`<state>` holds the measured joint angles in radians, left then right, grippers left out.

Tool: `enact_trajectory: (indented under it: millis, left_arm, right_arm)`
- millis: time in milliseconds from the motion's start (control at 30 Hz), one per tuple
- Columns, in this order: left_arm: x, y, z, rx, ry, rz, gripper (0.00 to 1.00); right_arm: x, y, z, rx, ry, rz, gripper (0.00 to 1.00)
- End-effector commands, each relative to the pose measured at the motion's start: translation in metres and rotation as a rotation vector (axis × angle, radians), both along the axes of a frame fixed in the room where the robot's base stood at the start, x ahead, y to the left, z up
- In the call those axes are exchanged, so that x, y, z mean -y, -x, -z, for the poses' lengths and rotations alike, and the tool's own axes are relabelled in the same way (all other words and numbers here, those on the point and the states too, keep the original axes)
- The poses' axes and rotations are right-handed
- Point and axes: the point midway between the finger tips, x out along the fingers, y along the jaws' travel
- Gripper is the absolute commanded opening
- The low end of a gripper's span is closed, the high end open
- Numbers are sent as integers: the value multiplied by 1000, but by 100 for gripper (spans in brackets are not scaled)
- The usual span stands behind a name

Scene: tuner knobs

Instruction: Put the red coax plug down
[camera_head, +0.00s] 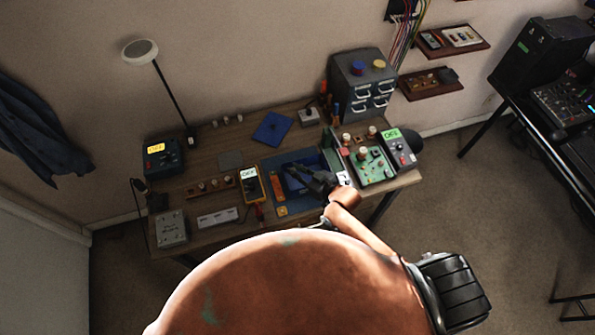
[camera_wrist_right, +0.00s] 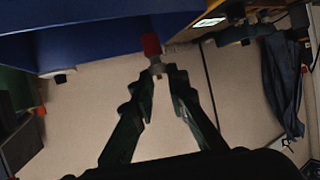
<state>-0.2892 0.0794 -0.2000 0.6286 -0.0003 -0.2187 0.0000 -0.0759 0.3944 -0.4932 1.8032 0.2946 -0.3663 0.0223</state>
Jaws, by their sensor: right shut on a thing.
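The red coax plug (camera_wrist_right: 151,44) shows in the right wrist view, its red body pointing away from the fingers and its metal end between the fingertips. My right gripper (camera_wrist_right: 159,72) is shut on that metal end. In the head view my right gripper (camera_head: 291,170) is over the blue mat area (camera_head: 270,166) at the front middle of the bench. The plug cannot be made out there. A dark blue surface (camera_wrist_right: 95,40) lies close beside the plug in the wrist view; I cannot tell if they touch. My left gripper is not in view.
A yellow meter reading OFF (camera_head: 251,185) stands left of the gripper. A green circuit board (camera_head: 373,170) and a grey OFF box (camera_head: 400,150) stand to its right. A drawer cabinet (camera_head: 360,82) is behind. Bare bench (camera_head: 215,142) shows at the back left.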

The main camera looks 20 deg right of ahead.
Motion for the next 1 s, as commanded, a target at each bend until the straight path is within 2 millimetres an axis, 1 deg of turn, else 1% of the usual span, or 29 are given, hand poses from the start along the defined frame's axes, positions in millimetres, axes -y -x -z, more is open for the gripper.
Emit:
enact_trajectory:
  millis: [33,100,200,367,400,500,600,800,1000]
  left_arm:
    - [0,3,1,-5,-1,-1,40]
    - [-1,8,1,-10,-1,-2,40]
    - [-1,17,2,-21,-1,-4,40]
    - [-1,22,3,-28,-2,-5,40]
    - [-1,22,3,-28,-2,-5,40]
    - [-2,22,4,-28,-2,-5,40]
    - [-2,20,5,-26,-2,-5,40]
    - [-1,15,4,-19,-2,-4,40]
    - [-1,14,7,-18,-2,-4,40]
  right_arm:
    - [3,-8,9,0,2,0,0]
    - [7,-15,19,0,2,1,0]
    - [9,-22,28,1,2,-1,0]
    - [12,-29,37,1,2,0,0]
    - [14,-32,41,1,2,0,0]
    - [13,-30,58,-2,1,0,0]
    - [13,-30,67,0,0,1,0]
    - [13,-30,68,2,-1,0,0]
    - [13,-30,72,1,0,0,0]
